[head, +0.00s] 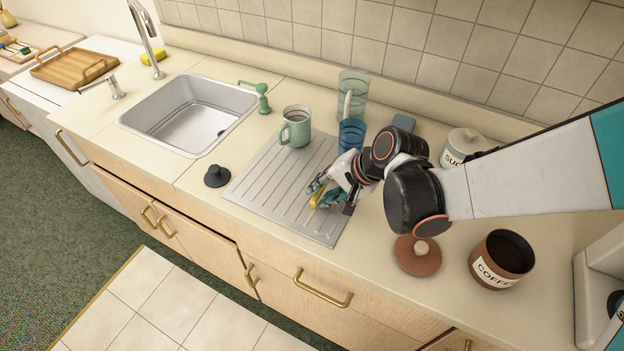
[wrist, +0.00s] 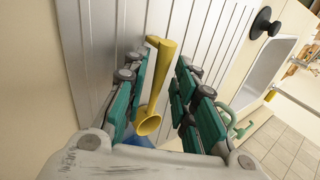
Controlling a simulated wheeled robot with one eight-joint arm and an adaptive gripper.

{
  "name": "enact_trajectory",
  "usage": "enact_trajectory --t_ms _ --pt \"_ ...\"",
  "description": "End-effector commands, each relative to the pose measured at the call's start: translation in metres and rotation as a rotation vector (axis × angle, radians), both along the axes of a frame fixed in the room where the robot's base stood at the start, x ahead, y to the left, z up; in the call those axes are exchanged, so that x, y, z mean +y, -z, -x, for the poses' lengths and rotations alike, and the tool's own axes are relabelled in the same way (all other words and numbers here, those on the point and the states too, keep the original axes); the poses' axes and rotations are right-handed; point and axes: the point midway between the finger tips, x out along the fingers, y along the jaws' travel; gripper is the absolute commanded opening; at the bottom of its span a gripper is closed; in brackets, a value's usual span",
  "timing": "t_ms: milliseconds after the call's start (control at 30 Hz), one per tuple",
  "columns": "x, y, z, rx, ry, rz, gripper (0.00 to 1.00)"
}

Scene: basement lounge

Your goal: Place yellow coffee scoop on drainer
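The yellow coffee scoop (wrist: 148,120) lies between the two green-padded fingers of my gripper (wrist: 163,68) in the wrist view. A gap shows between the scoop and the right finger, so the fingers are apart. The scoop is close to the left finger; I cannot tell whether they touch. The metal drainer (head: 267,186) is right behind the scoop, and the scoop appears to rest on it. In the head view my gripper (head: 328,190) is low over the drainer's right part, with a bit of the yellow scoop (head: 318,194) showing and the rest hidden.
A green mug (head: 296,127) stands at the drainer's back edge. A blue cup (head: 351,134) and a clear glass (head: 354,84) stand behind my gripper. The sink (head: 188,115) and a black stopper (head: 216,176) are left. A coffee canister (head: 502,258) and its lid (head: 417,256) are right.

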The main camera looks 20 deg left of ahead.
Motion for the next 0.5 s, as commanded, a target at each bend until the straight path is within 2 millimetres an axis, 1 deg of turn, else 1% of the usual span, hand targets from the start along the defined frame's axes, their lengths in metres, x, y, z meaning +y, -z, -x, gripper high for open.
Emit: enact_trajectory --t_ms 33,367,433,500 --pt "0.002 -0.001 0.004 0.000 -0.007 0.000 0.34" --pt "0.002 -0.003 0.004 0.000 -0.007 0.000 0.34" --pt "0.002 -0.007 0.004 0.000 -0.007 0.000 0.34" --pt "-0.003 -0.015 0.005 0.000 -0.005 0.000 0.34"
